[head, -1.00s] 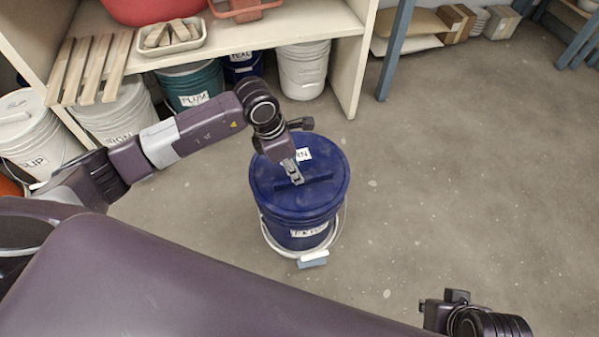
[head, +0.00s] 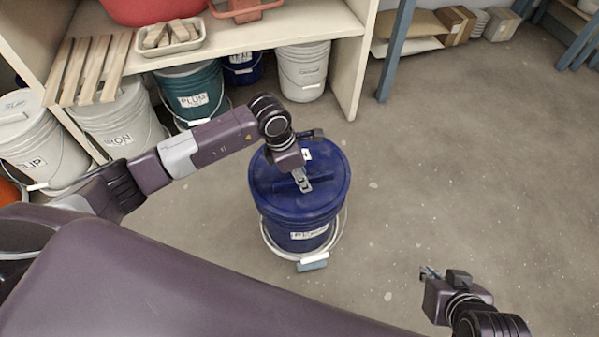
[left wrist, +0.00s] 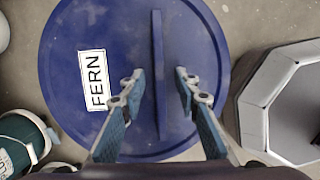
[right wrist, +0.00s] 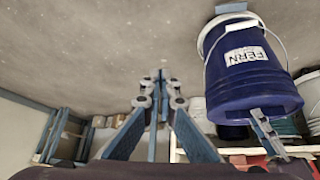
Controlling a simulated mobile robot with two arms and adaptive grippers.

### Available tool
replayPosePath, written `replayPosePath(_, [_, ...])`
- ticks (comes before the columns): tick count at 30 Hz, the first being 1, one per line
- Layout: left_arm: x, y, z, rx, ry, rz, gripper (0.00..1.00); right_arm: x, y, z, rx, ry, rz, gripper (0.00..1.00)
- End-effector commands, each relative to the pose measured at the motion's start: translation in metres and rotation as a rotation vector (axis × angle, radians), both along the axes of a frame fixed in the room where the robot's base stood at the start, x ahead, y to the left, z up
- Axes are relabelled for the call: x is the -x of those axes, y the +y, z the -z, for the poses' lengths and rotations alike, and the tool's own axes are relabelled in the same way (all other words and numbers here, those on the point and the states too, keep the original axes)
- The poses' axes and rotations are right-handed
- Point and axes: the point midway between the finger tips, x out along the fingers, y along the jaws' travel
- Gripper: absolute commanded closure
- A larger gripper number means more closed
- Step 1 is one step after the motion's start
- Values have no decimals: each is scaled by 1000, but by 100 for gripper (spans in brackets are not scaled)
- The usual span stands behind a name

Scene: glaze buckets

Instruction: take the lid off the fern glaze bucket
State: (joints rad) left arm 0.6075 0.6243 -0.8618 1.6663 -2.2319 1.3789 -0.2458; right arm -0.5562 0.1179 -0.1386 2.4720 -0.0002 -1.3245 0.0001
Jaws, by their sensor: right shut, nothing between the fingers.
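The fern glaze bucket (head: 305,228) is dark blue and stands upright on the floor. Its blue lid (head: 328,170) is on it, with a raised bar handle (left wrist: 158,40) across the top and a FERN label (left wrist: 93,80). My left gripper (head: 302,182) is over the lid. In the left wrist view my left gripper (left wrist: 158,88) is open, one finger on each side of the bar, with gaps showing. My right gripper (head: 430,272) is shut and empty, apart from the bucket on its right. The bucket also shows in the right wrist view (right wrist: 250,80).
A shelf (head: 300,25) stands behind, with a plum bucket (head: 195,92) and several other buckets beneath it. Wooden slats (head: 88,70) and a tray (head: 170,38) lie on it. A blue post (head: 396,50) is at the back. The floor right of the bucket is clear.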

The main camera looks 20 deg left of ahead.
Motion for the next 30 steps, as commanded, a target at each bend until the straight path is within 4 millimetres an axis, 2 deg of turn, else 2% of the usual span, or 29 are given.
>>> replayPosePath(29, [0,0,3,0,0,0,70,-13,5,-6,-13,-58,-5,100])
replayPosePath(30, [0,0,3,0,0,0,75,-13,5,-7,-13,-59,-5,100])
